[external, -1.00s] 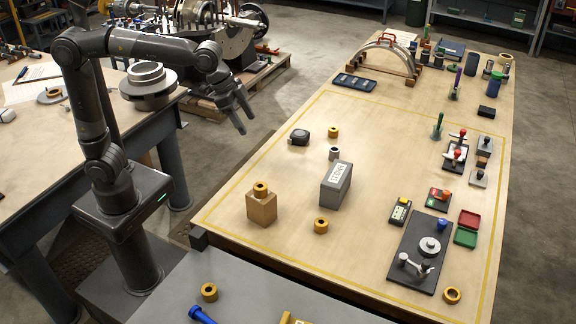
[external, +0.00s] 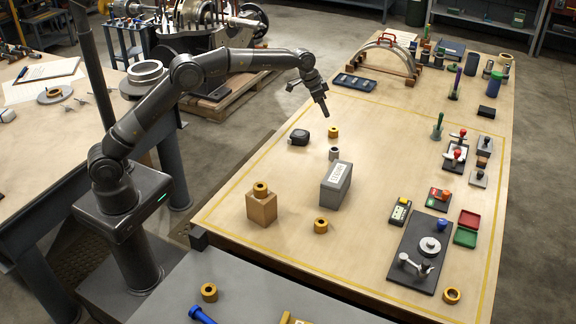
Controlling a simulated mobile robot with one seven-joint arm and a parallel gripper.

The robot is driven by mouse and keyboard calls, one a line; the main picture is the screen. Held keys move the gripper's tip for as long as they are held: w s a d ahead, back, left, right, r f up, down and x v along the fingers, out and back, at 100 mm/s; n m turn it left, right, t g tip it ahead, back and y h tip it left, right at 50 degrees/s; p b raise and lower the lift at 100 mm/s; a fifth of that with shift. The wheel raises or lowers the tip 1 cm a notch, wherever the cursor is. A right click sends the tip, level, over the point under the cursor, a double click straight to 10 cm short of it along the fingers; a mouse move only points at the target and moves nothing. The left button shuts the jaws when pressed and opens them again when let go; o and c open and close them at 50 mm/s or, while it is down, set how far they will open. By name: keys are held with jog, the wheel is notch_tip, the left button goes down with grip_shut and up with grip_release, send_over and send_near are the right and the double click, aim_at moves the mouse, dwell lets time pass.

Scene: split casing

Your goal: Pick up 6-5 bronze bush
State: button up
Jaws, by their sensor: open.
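Several bronze bushes lie about, and I cannot read which one is 6-5. One bronze bush (external: 333,133) stands at the far middle of the marked area. Another bronze bush (external: 260,189) sits on a wooden block (external: 262,209). Another (external: 321,226) is in front of the grey labelled box (external: 336,186). Two more are a bush (external: 209,292) on the grey near surface and a bush (external: 452,295) at the front right. My gripper (external: 325,113) is open and empty, pointing down, apparently above and just behind the far bush; the gap is hard to judge.
A small grey metal bush (external: 334,153) stands close in front of the far bush. A black tape measure (external: 299,137) lies to its left. A dark fixture plate (external: 417,258) and small tools fill the right side. The table between the grey box and the right-hand tools is clear.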

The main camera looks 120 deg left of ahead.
aim_at(332, 127)
jog(key=x, duration=1.1)
jog(key=shift+s+a+f, duration=0.1)
jog(key=shift+a+f, duration=0.15)
jog(key=shift+c, duration=0.3)
jog(key=c, duration=1.2)
